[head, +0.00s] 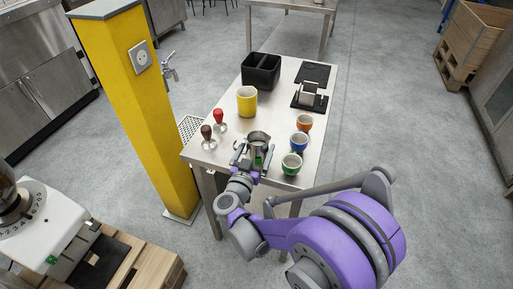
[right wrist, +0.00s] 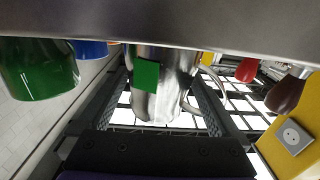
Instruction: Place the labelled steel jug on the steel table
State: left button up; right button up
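The steel jug (head: 259,138) stands upright near the front edge of the steel table (head: 231,172). In the right wrist view, which looks upside down, the jug (right wrist: 174,75) shows a green label (right wrist: 146,75) and a handle on its right side. My right gripper (head: 253,158) is at the table's near edge, with its fingers spread on either side of the jug. In the right wrist view, the right gripper (right wrist: 158,105) has one finger left and one right of the jug, with small gaps apparent. My left gripper is out of view.
Green (head: 291,164), blue (head: 299,141) and orange (head: 304,122) cups stand right of the jug. Red-handled (head: 218,116) and brown-handled (head: 207,134) tampers stand left. A yellow canister (head: 247,100) and black bin (head: 261,72) are behind. A yellow post (head: 150,110) rises left of the table.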

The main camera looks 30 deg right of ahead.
jog(key=shift+r, duration=0.15)
jog(key=shift+s+a+r, duration=0.1)
jog(key=shift+a, duration=0.05)
jog(key=v, duration=1.1)
jog(key=w+a+r+n+t+y, duration=0.4)
jog(key=a+r+n+t+y, duration=0.3)
jog(key=y, duration=0.4)
jog(key=s+a+f+n+g+y, duration=0.3)
jog(key=s+a+n+g+y, duration=0.1)
jog(key=y, duration=0.1)
jog(key=s+d+f+g+h, duration=0.1)
jog(key=s+d+f+g, duration=0.2)
jog(key=s, duration=0.6)
jog(key=s+d+f+m+g+h, duration=0.1)
jog(key=s+d+f+g, duration=0.3)
jog(key=s+f+g, duration=0.3)
jog(key=s+f+p, duration=0.1)
jog(key=s+f, duration=0.1)
jog(key=s, duration=0.1)
jog(key=shift+d+m+h, duration=0.2)
jog(key=shift+m+h, duration=0.1)
jog(key=shift+s, duration=0.15)
